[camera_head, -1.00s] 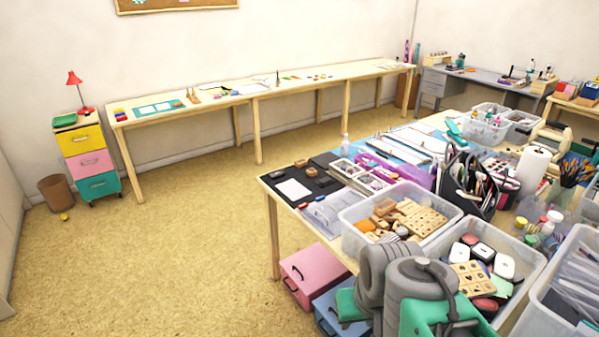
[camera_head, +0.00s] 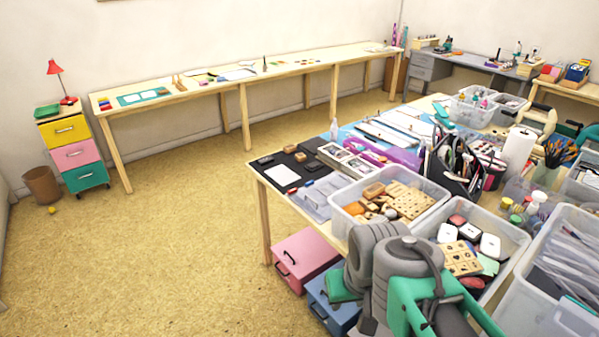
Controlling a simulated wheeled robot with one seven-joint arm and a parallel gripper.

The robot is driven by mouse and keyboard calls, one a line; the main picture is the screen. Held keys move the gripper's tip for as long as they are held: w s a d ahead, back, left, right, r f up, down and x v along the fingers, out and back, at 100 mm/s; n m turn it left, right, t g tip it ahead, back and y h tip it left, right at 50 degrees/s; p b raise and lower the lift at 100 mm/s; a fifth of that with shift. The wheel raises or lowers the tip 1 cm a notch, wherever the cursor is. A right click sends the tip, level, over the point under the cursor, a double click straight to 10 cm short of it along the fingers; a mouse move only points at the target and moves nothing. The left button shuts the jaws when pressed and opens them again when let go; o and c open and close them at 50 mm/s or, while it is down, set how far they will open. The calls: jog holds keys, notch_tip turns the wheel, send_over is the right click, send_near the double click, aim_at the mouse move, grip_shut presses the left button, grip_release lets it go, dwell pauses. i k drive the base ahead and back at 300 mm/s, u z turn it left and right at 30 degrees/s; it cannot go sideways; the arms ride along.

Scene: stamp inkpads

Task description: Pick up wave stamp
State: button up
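I cannot single out the wave stamp. Several wooden stamp blocks (camera_head: 375,190) lie in a clear plastic bin (camera_head: 347,222) on the near table, beside a wooden board with holes (camera_head: 412,200). Their stamp faces are too small to read. My grey and green arm is folded at the bottom, in front of the table. My gripper is not visible.
A second clear bin (camera_head: 508,228) holds inkpads and a wooden block. Pink (camera_head: 305,252) and blue (camera_head: 335,300) drawer boxes stand under the near table. The floor (camera_head: 170,250) to the left is clear, up to a long table (camera_head: 220,85) along the wall.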

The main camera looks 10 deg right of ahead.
aim_at(290, 149)
jog(key=u, duration=1)
jog(key=k, duration=1.3)
jog(key=u, duration=0.65)
jog(key=i, duration=1.5)
jog(key=z, duration=0.65)
jog(key=i, duration=2.5)
jog(key=z, duration=0.6)
jog(key=i, duration=2.25)
jog(key=z, duration=0.85)
jog(key=i, duration=1.1)
jog(key=z, duration=1.7)
jog(key=i, duration=1.05)
jog(key=z, duration=1)
